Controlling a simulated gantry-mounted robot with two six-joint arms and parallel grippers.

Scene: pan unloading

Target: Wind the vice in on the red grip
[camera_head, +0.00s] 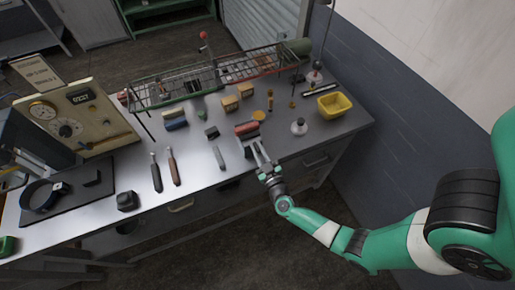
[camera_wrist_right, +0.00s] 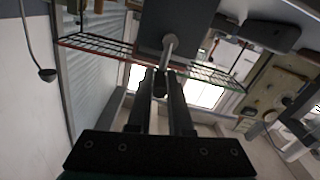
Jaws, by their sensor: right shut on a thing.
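The red grip (camera_head: 246,127) lies at the small dark vice (camera_head: 241,137) near the front edge of the metal bench, right of the middle in the head view. My right gripper (camera_head: 259,150) is just in front of the vice, its two fingers pointing at it. In the right wrist view the gripper (camera_wrist_right: 160,88) is shut around a thin rod, apparently the vice handle (camera_wrist_right: 168,45), which runs to a grey block. I cannot tell whether the vice jaws touch the red grip. My left gripper is not in view.
A wire rack (camera_head: 200,80) stands along the back of the bench. A yellow bin (camera_head: 334,104) is at the right, with a small white-topped item (camera_head: 299,126) nearer.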

